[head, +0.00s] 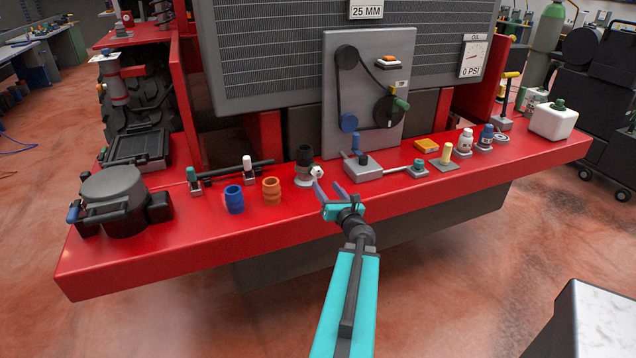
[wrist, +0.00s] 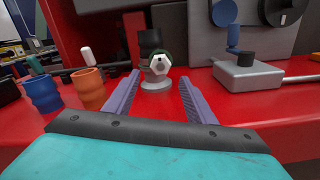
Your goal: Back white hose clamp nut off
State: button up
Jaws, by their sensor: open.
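In the head view the nut (head: 317,172) shows on the right side of the hose (head: 304,158). My gripper (head: 328,188) is open and empty, in front of the nut. In the wrist view its two purple fingers (wrist: 158,82) stand either side of the nut, with a gap to each; I cannot tell how far short of it the tips are.
A blue cup-like piece (head: 234,199) and an orange one (head: 271,190) stand left of the hose on the red bench (head: 330,218). A grey block with a blue lever (head: 361,166) is close on the right. Bench space before the nut is clear.

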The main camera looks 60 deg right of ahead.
aim_at(317, 175)
jog(key=shift+p+x, duration=1.1)
jog(key=shift+x, duration=3)
jog(key=c, duration=1)
jog(key=shift+a, duration=0.2)
jog(key=shift+c, duration=0.2)
jog(key=shift+d, duration=0.1)
